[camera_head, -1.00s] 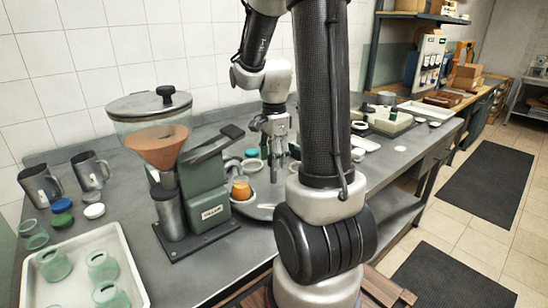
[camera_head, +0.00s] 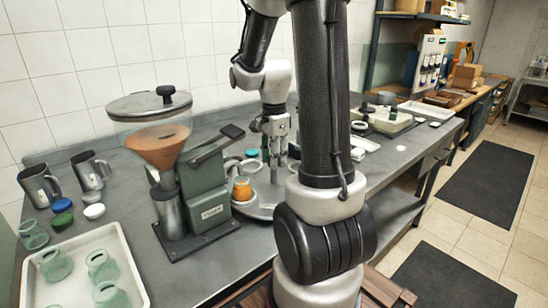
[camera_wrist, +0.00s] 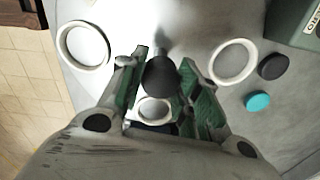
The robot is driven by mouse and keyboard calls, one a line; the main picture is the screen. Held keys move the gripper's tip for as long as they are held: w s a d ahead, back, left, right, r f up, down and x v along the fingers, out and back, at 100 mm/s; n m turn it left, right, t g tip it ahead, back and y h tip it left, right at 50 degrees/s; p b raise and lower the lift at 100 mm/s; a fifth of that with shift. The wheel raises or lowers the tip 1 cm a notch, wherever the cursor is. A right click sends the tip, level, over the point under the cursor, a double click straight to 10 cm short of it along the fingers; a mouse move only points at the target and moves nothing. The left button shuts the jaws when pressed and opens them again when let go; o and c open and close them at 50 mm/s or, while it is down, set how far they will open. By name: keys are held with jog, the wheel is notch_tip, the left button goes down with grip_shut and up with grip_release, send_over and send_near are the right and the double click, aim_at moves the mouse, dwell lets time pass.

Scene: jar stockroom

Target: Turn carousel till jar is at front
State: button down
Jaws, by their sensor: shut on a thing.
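The carousel (camera_head: 262,211) is a grey round turntable on the bench with white ring seats. An amber jar (camera_head: 242,190) stands upright on its left side, beside the green grinder. The jar does not show in the wrist view. My gripper (camera_head: 277,172) reaches down over the carousel, its tips partly hard to make out behind my arm. In the wrist view, its green-padded fingers (camera_wrist: 161,88) are shut on a dark round knob (camera_wrist: 160,75). Empty ring seats show on the left (camera_wrist: 83,47), on the right (camera_wrist: 234,62) and between the fingers (camera_wrist: 154,110).
The grinder (camera_head: 207,185) stands close at the carousel's left. A teal lid (camera_wrist: 258,101) and a dark lid (camera_wrist: 273,66) lie beside the carousel. A white tray (camera_head: 130,262) with green glass jars is at front left; metal mugs (camera_head: 90,170) stand behind it.

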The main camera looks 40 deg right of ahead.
jog(key=shift+n, duration=4.4)
jog(key=shift+w+n, duration=0.1)
jog(key=shift+n, duration=4.3)
